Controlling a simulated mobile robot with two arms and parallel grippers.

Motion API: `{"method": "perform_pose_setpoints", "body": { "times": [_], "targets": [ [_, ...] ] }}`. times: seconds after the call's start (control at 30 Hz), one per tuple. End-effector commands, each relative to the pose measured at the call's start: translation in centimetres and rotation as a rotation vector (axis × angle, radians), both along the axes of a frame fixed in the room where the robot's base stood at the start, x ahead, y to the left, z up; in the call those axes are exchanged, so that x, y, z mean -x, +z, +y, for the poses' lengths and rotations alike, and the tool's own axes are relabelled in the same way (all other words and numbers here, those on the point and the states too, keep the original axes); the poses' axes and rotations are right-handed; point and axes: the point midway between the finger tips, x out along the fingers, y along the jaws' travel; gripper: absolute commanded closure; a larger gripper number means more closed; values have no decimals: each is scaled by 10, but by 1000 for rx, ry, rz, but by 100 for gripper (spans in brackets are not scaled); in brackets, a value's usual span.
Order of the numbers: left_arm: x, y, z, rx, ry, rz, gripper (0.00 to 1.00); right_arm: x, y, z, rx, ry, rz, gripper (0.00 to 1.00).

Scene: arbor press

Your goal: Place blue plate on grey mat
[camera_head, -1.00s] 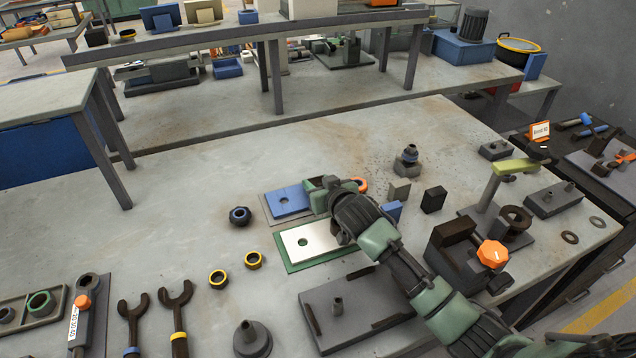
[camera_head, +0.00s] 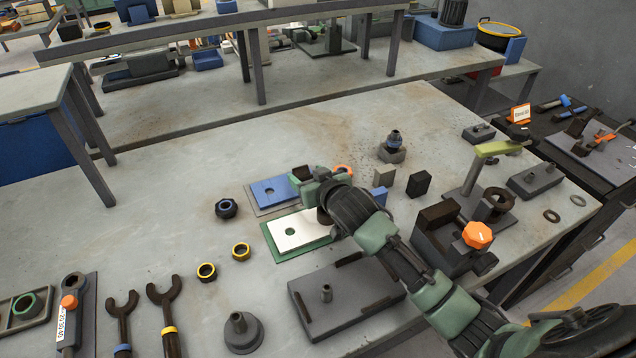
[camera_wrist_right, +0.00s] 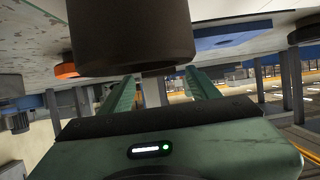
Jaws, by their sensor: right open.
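The blue plate (camera_head: 270,192), flat with a small hole, lies on the grey mat (camera_head: 262,212), whose rim shows along the plate's left and front edges. My right gripper (camera_head: 300,181) is just right of the plate and covers its right end. In the right wrist view the two green fingers (camera_wrist_right: 160,92) stand apart with nothing held between them. The blue plate (camera_wrist_right: 238,28) shows there at the upper right, outside the fingers. I cannot tell whether the gripper touches the plate. My left gripper is not in view.
A white plate (camera_head: 305,226) lies on a green mat (camera_head: 274,243) in front. A dark cylinder (camera_wrist_right: 130,35) fills the top of the wrist view. An orange ring (camera_head: 343,171) and small blocks stand right of the gripper. A dark nut (camera_head: 226,208) lies left, with bare table around it.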

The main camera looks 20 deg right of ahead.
Motion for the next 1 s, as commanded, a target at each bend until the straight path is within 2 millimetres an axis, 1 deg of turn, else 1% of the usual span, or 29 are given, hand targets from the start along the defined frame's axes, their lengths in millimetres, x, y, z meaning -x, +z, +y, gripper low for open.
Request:
{"method": "perform_pose_setpoints", "body": {
  "times": [0.03, 0.2, 0.3, 0.4, 0.57, 1.0],
  "targets": [
    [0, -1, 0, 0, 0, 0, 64, 12, 3, 0, 0, 1, -1, 38],
    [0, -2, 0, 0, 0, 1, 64, 45, 17, -2, 0, 0, 0, 38],
    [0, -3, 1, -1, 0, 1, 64, 60, 24, -2, 0, 0, 1, 38],
    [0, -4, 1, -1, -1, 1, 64, 71, 29, -3, -1, 0, -1, 38],
    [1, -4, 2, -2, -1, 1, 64, 78, 32, -3, -1, 0, 0, 38],
    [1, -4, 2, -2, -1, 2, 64, 77, 32, -3, -1, -1, 0, 38]
  ]
}}
